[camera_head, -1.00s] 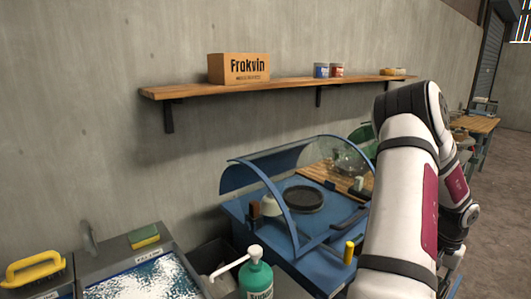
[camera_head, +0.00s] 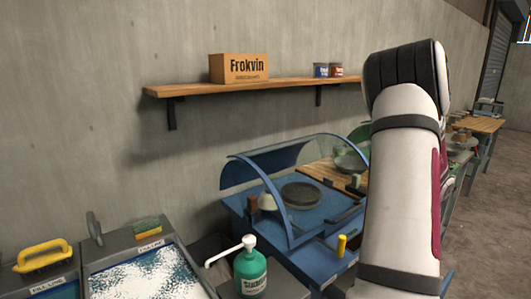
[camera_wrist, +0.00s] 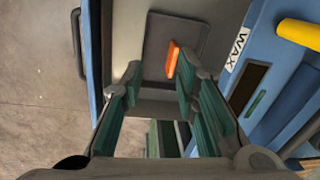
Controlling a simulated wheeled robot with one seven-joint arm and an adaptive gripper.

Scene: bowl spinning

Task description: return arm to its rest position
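My arm (camera_head: 400,190) rises large at the right of the head view, white with black bands and a dark red panel, its elbow bent at the top. My gripper (camera_wrist: 158,84) shows in the wrist view with its two green-padded fingers apart and nothing between them. It points down past the blue machine's side. The gripper itself is hidden in the head view.
A blue machine (camera_head: 318,262) with a clear curved hood and dark round plate stands left of my arm. A green pump bottle (camera_head: 250,271) stands in front. A wall shelf (camera_head: 205,89) holds a box. In the wrist view, an orange object (camera_wrist: 172,58) lies beyond the fingers.

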